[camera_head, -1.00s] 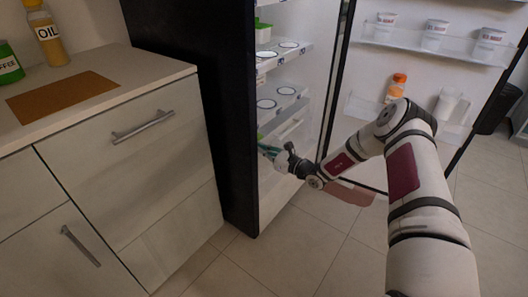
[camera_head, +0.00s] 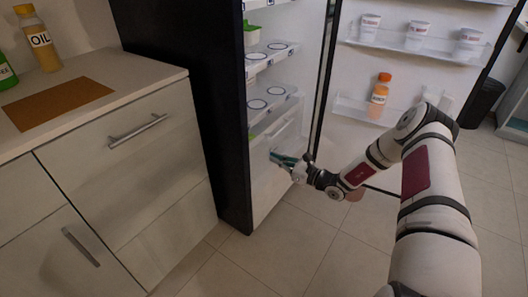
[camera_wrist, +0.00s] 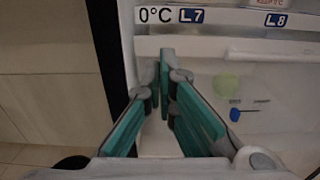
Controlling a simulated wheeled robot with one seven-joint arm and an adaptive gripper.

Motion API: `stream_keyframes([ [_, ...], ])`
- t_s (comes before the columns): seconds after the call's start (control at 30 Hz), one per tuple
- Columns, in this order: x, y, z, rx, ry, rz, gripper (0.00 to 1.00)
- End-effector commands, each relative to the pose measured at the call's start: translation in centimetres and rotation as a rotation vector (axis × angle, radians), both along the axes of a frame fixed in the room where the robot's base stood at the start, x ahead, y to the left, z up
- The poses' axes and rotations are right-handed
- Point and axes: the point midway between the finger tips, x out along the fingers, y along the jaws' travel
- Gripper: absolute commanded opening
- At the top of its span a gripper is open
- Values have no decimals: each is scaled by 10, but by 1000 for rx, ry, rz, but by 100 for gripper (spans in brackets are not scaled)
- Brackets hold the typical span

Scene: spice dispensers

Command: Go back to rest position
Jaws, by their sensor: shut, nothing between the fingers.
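My gripper (camera_head: 276,158) shows in the head view at the end of my outstretched arm, in front of the lower part of the open fridge (camera_head: 290,120). In the wrist view its teal fingers (camera_wrist: 164,88) come together at the tips and hold nothing. Behind the fingers is a pale drawer front, below a shelf edge (camera_wrist: 225,18) marked 0°C, L7 and L8. I cannot tell whether the fingers touch the drawer front.
The fridge door stands open at the right, with white cups (camera_head: 418,36) and an orange-capped bottle (camera_head: 380,95) on its racks. At the left is a counter (camera_head: 130,75) with an oil bottle (camera_head: 40,42) and a brown mat (camera_head: 60,102). Tiled floor (camera_head: 290,260) lies free below.

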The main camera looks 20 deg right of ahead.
Motion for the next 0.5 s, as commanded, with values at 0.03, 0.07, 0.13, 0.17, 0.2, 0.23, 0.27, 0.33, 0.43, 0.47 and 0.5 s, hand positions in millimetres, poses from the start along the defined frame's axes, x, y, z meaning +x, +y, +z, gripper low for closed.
stream_keyframes([
  [0.03, -7, -6, 1, 1, 2, -3, 0],
  [0.07, -10, -9, 1, 1, 2, -3, 0],
  [0.13, -16, -13, 1, 0, 1, -1, 0],
  [0.17, -18, -15, 1, 1, 1, -1, 0],
  [0.2, -20, -16, 1, 1, 1, -1, 0],
  [0.23, -22, -17, 1, 1, 1, -1, 0],
  [0.27, -23, -18, 0, 1, 1, -1, 0],
  [0.33, -24, -19, 0, 1, 1, 0, 0],
  [0.43, -25, -18, 2, -4, -3, 6, 0],
  [0.47, -25, -17, 5, -10, -7, 14, 0],
  [0.5, -25, -14, 11, -22, -15, 32, 0],
])
